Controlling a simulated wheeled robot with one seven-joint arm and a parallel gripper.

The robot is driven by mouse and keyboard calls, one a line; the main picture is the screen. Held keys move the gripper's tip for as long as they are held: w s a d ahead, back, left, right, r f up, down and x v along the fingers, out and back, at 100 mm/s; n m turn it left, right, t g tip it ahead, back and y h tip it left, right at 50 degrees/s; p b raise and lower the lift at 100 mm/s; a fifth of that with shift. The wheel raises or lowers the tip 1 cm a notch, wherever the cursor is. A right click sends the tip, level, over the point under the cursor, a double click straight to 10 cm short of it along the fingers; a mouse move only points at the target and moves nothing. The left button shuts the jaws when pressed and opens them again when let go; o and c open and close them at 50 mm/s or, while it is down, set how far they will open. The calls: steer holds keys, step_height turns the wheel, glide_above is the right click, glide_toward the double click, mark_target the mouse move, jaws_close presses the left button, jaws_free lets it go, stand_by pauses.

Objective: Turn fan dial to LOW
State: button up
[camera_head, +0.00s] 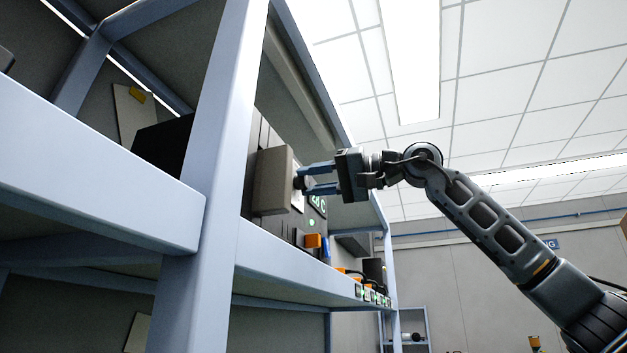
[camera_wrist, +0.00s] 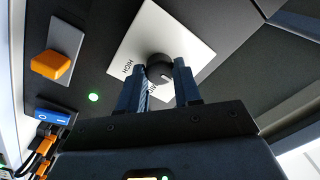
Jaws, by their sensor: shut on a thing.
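The fan dial is a round black knob (camera_wrist: 160,68) on a white plate (camera_wrist: 190,35). The word HIGH reads at the plate's left; other lettering beside the dial is partly hidden by a finger. My gripper (camera_wrist: 163,77) has its two blue-grey fingers on either side of the knob and is shut on it. In the head view, my gripper (camera_head: 302,183) reaches in from the right to the dial (camera_head: 299,183), which sticks out from the panel on the shelf. The dial's exact setting cannot be told.
An orange switch (camera_wrist: 50,65), a lit green lamp (camera_wrist: 94,97) and a blue rocker switch (camera_wrist: 53,117) sit left of the dial in the wrist view. Orange plugs (camera_wrist: 45,146) are below them. A shelf upright (camera_head: 210,170) stands left of the panel in the head view.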

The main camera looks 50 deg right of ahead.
steer(key=o, duration=1)
steer(key=shift+o, duration=0.2)
steer(key=b+v, duration=0.2)
steer(key=v, duration=0.5)
steer(key=shift+s, duration=0.4)
steer(key=shift+d+f, duration=0.1)
steer(key=shift+d, duration=0.05)
